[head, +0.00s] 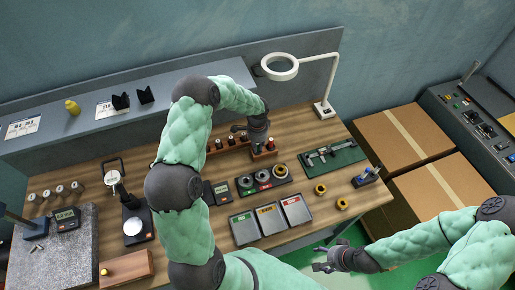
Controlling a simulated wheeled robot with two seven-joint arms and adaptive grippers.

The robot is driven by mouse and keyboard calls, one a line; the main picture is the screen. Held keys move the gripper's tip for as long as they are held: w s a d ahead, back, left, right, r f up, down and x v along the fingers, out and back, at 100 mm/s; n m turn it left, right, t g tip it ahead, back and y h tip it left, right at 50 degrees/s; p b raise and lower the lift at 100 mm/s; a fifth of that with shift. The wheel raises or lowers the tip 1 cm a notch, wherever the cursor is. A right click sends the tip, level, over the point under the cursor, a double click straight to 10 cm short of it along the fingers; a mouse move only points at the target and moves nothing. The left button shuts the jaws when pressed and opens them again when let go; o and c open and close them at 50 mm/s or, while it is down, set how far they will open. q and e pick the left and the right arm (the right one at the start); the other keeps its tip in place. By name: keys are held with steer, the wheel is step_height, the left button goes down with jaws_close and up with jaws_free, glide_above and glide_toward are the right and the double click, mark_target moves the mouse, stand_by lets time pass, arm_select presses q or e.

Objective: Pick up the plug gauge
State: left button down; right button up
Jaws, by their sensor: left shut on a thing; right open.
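A wooden rack (264,155) with several small upright plug gauges stands at the back middle of the bench. One plug gauge (270,145) with a reddish top shows at its right part, and another (218,145) at its left end. My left gripper (257,143) is down at the rack, between these two. It is shut on a plug gauge, which the gripper and wrist mostly hide; I cannot tell whether it is clear of its hole. My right gripper (325,262) is open and empty, low in front of the bench's front edge.
A ring magnifier lamp (280,66) stands behind on the right. Ring gauges on a black tray (262,185), three colored-label bins (269,220), a green mat with a caliper (332,158) and yellow rings (320,189) lie nearby. A dial stand (133,226) is at left.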

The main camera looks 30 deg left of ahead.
arm_select(q)
steer(key=shift+r, duration=0.1)
steer(key=shift+r, duration=0.4)
step_height(320, 180, up, 2)
steer(key=shift+w+r, duration=0.1)
steer(key=s+d+r+p, duration=0.1)
steer(key=s+d+r, duration=0.2)
steer(key=d+r, duration=0.3)
steer(key=s+d+r+p, duration=0.1)
steer(key=s+d+r, duration=0.2)
steer(key=d+r, duration=0.3)
steer(key=shift+d+r, duration=0.35)
steer(key=shift+r, duration=0.85)
steer(key=shift+s+a+f, duration=0.1)
